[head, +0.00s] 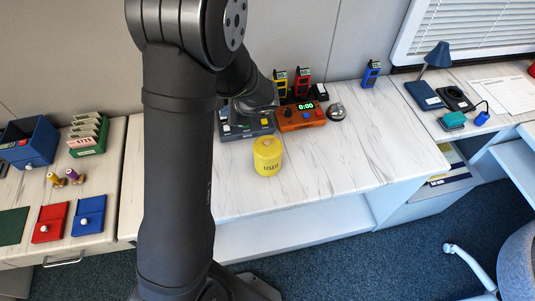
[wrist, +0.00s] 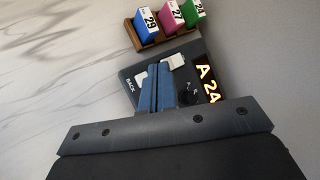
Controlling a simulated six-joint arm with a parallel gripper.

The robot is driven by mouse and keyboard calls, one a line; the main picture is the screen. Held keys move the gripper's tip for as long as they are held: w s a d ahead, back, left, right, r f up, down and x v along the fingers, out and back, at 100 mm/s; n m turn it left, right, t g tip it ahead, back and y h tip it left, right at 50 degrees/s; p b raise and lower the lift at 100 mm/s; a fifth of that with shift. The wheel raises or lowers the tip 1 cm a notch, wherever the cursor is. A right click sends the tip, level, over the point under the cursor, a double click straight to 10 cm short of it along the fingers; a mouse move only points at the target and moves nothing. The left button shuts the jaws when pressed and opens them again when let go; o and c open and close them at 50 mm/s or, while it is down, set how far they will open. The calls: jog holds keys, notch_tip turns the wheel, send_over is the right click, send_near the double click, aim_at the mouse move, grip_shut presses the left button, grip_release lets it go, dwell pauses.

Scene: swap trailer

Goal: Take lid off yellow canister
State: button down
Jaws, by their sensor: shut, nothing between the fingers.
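The yellow canister (head: 268,163) stands upright on the white marbled counter, with "USED" written on its front. Its yellow lid (head: 267,146) sits on top, with a small pale knob. The canister does not show in the wrist view. My gripper (wrist: 163,72) shows its two blue fingers pressed together in the wrist view, shut and empty, over a dark device with lit "A 24" characters. In the head view my arm hides the fingers; its far end is behind and left of the canister.
A dark button panel (head: 247,127), an orange timer (head: 300,117) and a silver bell (head: 336,112) stand behind the canister. The wrist view shows a wooden rack (wrist: 149,39) of numbered cards. The counter (head: 340,160) right of the canister is clear.

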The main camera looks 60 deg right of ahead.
dwell(0.4)
jog(key=shift+c, duration=0.8)
grip_release()
jog(key=s+a+r+n+g, duration=0.2)
jog(key=s+r+n+g, duration=0.75)
jog(key=s+r, duration=0.8)
send_over(268, 141)
jog(key=shift+n, duration=0.35)
jog(key=f, duration=1.2)
jog(key=shift+s+d, duration=0.25)
jog(key=shift+d, duration=0.05)
jog(key=f, duration=0.4)
jog(key=shift+w+a+f, duration=0.15)
jog(key=shift+w+a, duration=0.1)
jog(key=shift+a, duration=0.15)
jog(key=shift+f, duration=0.5)
